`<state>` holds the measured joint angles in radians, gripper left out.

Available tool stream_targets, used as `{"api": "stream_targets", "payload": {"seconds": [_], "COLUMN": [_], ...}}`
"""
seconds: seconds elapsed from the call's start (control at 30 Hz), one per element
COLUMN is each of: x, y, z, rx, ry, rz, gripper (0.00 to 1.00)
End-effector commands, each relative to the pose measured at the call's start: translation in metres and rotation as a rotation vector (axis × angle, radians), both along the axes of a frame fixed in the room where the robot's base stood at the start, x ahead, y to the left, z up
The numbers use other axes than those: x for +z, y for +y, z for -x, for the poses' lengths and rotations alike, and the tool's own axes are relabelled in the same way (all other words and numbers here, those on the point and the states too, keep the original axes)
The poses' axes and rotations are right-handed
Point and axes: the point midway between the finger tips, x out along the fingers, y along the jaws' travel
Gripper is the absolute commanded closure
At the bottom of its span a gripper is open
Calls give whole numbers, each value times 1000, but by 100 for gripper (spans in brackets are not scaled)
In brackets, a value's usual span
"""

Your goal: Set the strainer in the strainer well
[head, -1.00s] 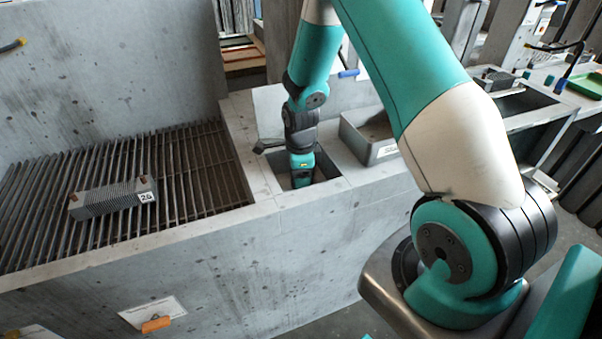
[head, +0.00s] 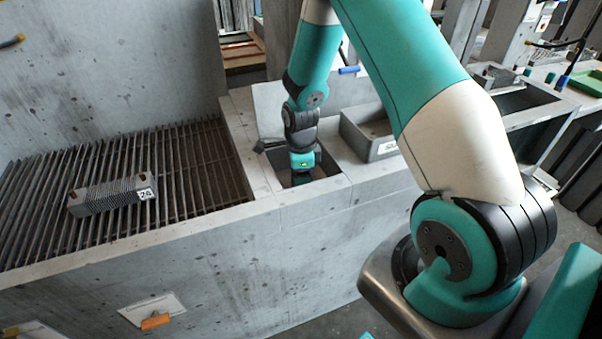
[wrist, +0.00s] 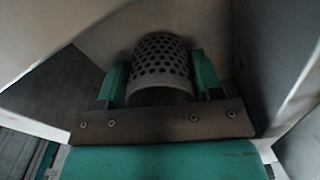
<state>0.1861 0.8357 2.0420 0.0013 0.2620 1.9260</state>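The strainer (wrist: 161,64) is a pale perforated cylinder, seen in the wrist view between the two teal fingers of my gripper (wrist: 160,75). The fingers lie close along both its sides and appear shut on it. In the head view my gripper (head: 301,178) points down into the square opening of the strainer well (head: 325,182) in the concrete ledge. Grey walls surround the strainer in the wrist view. The strainer cannot be made out in the head view, and whether its base touches the well floor is hidden.
A slatted grate (head: 190,165) fills the basin at the left, with a ribbed block (head: 110,195) tagged 24 lying on it. A grey open tray (head: 372,138) stands right of the well. A panel stands upright behind the well.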

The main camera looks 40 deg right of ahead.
Motion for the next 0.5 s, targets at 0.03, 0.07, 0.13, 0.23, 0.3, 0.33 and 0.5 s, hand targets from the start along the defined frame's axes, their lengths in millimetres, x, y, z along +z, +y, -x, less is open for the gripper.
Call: {"api": "stream_targets", "payload": {"seconds": [0.03, 0.07, 0.13, 0.23, 0.3, 0.33, 0.5], "x": [0, 0, 0, 0, 0, 0, 7], "y": [0, 0, 0, 0, 0, 0, 0], "z": [0, 0, 0, 0, 0, 0, -1], "rx": [0, 0, 0, 0, 0, 0, 0], "ry": [-1, -1, 0, 0, 0, 0, -2], "rz": [1, 1, 0, 0, 0, 0, 0], "gripper": [31, 25, 11, 11, 11, 11, 11]}}
